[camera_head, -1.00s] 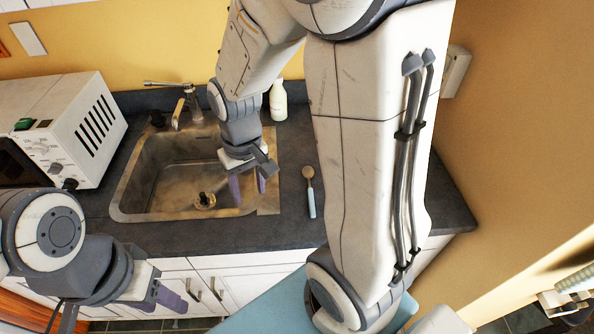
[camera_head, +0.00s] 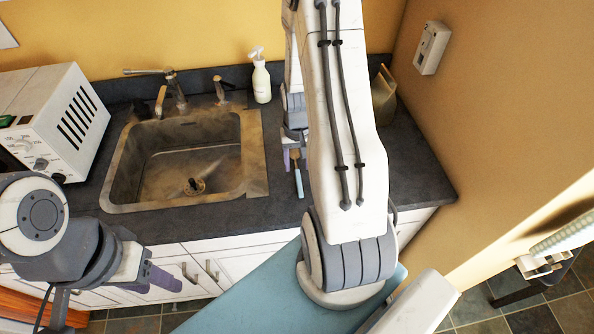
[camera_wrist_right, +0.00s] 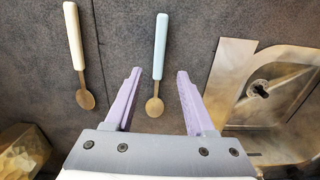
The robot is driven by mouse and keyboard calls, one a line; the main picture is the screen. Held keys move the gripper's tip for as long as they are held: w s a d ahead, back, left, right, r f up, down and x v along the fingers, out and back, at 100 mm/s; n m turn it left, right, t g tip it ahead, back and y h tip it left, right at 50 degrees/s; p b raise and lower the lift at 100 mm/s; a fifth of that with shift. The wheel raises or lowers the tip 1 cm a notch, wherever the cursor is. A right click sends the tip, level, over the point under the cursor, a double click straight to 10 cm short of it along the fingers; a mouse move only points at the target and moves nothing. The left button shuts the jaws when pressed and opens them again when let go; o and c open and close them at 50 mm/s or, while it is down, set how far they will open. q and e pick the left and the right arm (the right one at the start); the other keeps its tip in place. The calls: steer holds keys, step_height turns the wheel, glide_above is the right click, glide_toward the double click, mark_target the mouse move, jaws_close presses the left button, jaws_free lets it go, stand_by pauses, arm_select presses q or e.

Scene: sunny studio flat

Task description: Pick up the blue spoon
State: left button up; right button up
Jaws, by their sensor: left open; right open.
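The blue spoon (camera_wrist_right: 160,47) lies on the dark counter, with a light blue handle and a wooden-coloured bowl. In the right wrist view its bowl is between the open fingers of my right gripper (camera_wrist_right: 157,92), and its handle extends beyond them. Nothing is held. In the head view the blue spoon (camera_head: 298,177) shows right of the sink, and my right gripper (camera_head: 294,158) is mostly hidden by my arm. My left gripper (camera_head: 160,278) is open and empty in front of the cabinets, at lower left.
A second spoon with a cream handle (camera_wrist_right: 73,35) lies left of the blue one in the right wrist view. The sink (camera_head: 120,188) is to the left. A soap bottle (camera_head: 261,80), a white microwave (camera_head: 75,130) and a beige container (camera_head: 384,95) stand on the counter.

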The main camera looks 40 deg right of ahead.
mark_target(298, 176)
steer(key=shift+d+f+p, duration=0.15)
steer(key=shift+f+p, duration=0.55)
steer(key=shift+f, duration=1.6)
jaws_close()
